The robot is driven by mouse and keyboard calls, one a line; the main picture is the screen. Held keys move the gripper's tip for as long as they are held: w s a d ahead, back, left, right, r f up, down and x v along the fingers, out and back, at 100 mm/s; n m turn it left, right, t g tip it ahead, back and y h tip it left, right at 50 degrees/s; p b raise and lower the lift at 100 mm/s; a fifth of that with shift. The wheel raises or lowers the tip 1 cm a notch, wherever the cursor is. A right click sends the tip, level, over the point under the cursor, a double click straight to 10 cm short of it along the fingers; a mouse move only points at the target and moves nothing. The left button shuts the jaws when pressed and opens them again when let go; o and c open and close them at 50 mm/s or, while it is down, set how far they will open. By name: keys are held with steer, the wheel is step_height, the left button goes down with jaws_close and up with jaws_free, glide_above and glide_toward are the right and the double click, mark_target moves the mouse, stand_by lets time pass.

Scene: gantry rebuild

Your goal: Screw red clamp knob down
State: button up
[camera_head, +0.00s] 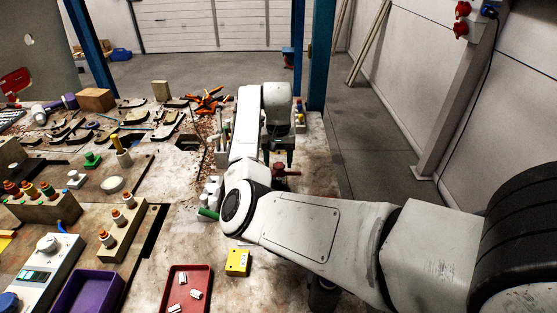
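A dark red part (287,171), which looks like the red clamp knob, sits low at the right side of the worktable. It is small and partly hidden by my arm, so its shape and height are unclear. My gripper (278,152) points down just above it at the end of my white arm. The fingers are dark and tiny here. I cannot tell whether they touch the red part or how far apart they are.
The worktable (262,275) is crowded on the left with wooden blocks, pegs and tools. A red tray (175,302), a purple bin (88,292) and a yellow box (238,262) stand near the front. A blue post (320,55) rises behind my gripper. Open floor (375,150) lies to the right.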

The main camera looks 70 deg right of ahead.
mark_target(278, 165)
step_height(278, 165, up, 11)
steer(key=shift+b, duration=0.35)
stand_by(0.3)
steer(key=shift+f, duration=0.15)
stand_by(0.4)
